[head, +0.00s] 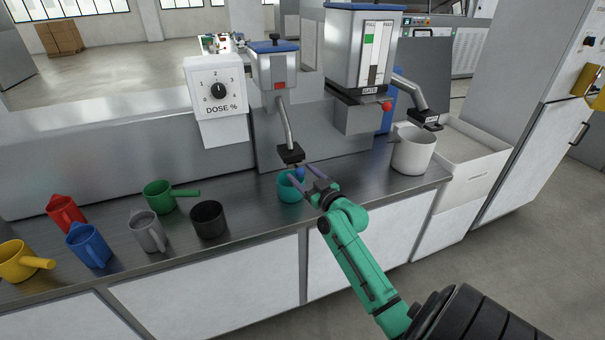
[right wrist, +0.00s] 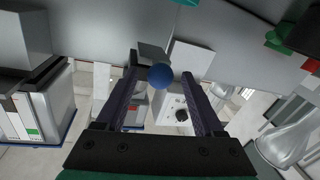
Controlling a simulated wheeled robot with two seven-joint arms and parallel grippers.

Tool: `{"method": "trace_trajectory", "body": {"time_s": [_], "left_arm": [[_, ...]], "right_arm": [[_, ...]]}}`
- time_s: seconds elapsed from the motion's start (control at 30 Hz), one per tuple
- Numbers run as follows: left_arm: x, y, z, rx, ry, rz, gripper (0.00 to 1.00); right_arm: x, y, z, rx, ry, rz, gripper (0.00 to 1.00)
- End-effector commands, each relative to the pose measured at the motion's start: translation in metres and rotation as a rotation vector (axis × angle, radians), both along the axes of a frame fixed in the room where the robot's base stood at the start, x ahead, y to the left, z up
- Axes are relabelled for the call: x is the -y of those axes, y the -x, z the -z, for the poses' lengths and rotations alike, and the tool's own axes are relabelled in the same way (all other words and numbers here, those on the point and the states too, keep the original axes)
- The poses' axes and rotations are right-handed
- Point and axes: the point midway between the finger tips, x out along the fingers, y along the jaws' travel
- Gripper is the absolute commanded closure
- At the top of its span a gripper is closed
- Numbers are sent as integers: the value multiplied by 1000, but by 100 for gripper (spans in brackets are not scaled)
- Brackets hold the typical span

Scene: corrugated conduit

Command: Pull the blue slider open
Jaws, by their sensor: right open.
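The blue slider knob (head: 300,173) is a small ball by the dark block (head: 291,154) at the end of the small dispenser's spout (head: 285,122). My right gripper (head: 301,174) is open, with one finger on each side of the knob. The slider plate itself is mostly hidden. My left gripper is in neither view.
A teal cup (head: 290,189) stands just below the spout, close to my gripper. A dark cup (head: 208,220) and several coloured handled cups stand to the left. A large hopper (head: 358,50) with a red knob (head: 387,105) and a white mug (head: 412,150) are to the right.

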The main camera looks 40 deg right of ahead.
Motion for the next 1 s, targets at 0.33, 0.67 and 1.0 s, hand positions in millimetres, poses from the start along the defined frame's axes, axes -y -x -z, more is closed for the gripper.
{"method": "trace_trajectory", "body": {"time_s": [0.33,0.67,1.0], "left_arm": [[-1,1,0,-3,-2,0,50],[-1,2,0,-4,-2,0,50],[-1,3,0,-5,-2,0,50]], "right_arm": [[0,-2,1,-1,0,0,65],[0,-2,1,-1,0,0,100],[0,-2,1,-1,0,0,100]]}}
